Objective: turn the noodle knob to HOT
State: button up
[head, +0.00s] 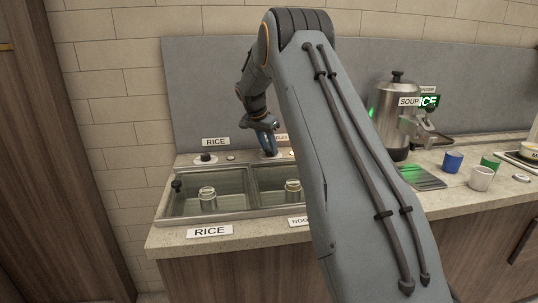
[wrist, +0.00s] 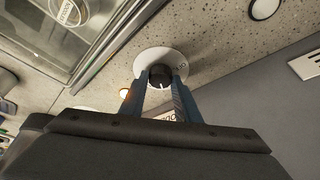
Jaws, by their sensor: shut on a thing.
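The noodle knob (wrist: 161,76) is dark and round, on a white dial plate (wrist: 150,60), in the wrist view. A pale mark shows on its face towards the lower edge of the picture. The lettering on the plate is too small and partly hidden to read. My gripper (wrist: 158,88) is shut on the knob, with one blue finger on each side. In the head view my gripper (head: 268,148) reaches down behind the right well, and its fingers hide the knob there. The right well (head: 266,182) has a front label (head: 298,221) that reads "NOO", cut off by my arm.
The left well (head: 186,206) is labelled RICE and has its own dark knob (head: 205,157) behind it. A soup urn (head: 396,112) stands to the right, with a blue cup (head: 453,161), a white cup (head: 480,178) and a green cup (head: 490,161). A grey backsplash (head: 200,85) rises behind the counter.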

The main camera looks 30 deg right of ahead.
jog(key=m+b, duration=0.1)
jog(key=m+g+b, duration=0.1)
jog(key=m, duration=0.1)
jog(key=shift+w+f+m+b, duration=0.15)
jog(key=shift+w+m+b, duration=0.05)
jog(key=shift+m+b, duration=0.15)
jog(key=shift+m+g+b, duration=0.9)
jog(key=shift+m+b, duration=0.2)
jog(key=shift+m, duration=0.75)
jog(key=o, duration=1)
jog(key=shift+r, duration=0.2)
jog(key=v, duration=0.7)
jog(key=shift+w+a+r+b, duration=0.1)
jog(key=shift+a+r+b, duration=0.1)
jog(key=shift+r+b, duration=0.1)
